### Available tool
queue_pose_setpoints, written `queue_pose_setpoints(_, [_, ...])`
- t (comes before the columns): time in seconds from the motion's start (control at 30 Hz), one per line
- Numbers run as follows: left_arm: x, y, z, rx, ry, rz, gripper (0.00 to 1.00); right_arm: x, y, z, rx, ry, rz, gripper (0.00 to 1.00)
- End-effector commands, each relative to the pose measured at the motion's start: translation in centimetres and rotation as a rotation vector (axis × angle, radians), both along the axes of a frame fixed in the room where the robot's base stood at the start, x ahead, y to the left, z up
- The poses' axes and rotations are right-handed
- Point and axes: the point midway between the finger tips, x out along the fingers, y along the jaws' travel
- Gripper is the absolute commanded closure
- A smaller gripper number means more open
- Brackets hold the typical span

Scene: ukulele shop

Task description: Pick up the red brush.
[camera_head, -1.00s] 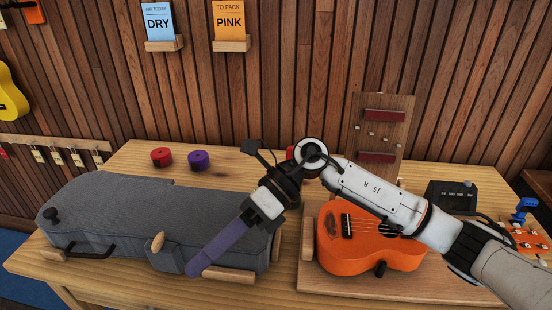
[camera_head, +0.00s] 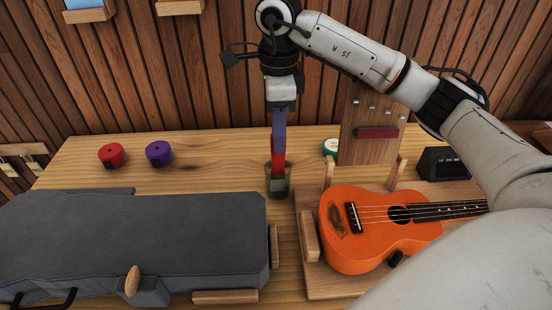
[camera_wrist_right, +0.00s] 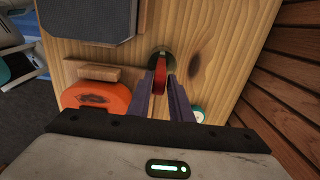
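The red brush (camera_head: 278,160) stands in a small greenish glass jar (camera_head: 278,186) on the wooden table. My right gripper (camera_head: 279,150) points down over the jar, its purple fingers at the brush's upper part. In the right wrist view the red brush (camera_wrist_right: 160,73) lies between the two fingertips, very close to both, with the jar (camera_wrist_right: 160,51) just past them. Whether the fingers press on the brush cannot be told. The brush's lower end is inside the jar and hard to see. My left gripper is not in view.
A grey case (camera_head: 130,235) fills the table's left front. An orange ukulele (camera_head: 370,230) rests in a wooden cradle to the right. Red (camera_head: 112,155) and purple (camera_head: 159,153) round pots stand back left, a teal disc (camera_head: 329,147) back right. A wooden stand (camera_head: 355,150) rises behind.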

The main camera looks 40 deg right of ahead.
Motion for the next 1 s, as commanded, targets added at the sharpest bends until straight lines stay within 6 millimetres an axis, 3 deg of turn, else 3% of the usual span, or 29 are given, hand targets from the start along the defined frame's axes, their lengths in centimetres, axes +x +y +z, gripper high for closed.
queue_pose_setpoints(0.27, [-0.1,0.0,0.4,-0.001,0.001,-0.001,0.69,0.1,0.0,-2.3,0.002,-0.003,0.000,0.81])
queue_pose_setpoints(0.6, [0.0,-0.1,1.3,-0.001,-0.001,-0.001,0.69,0.2,0.0,-6.7,0.003,-0.005,0.000,0.81])
queue_pose_setpoints(0.87, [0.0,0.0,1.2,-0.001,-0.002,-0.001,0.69,0.3,0.0,-7.0,0.003,-0.007,0.000,0.81])
queue_pose_setpoints(1.0, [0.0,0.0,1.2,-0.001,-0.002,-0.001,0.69,0.3,0.0,-7.0,0.003,-0.007,0.000,1.00])
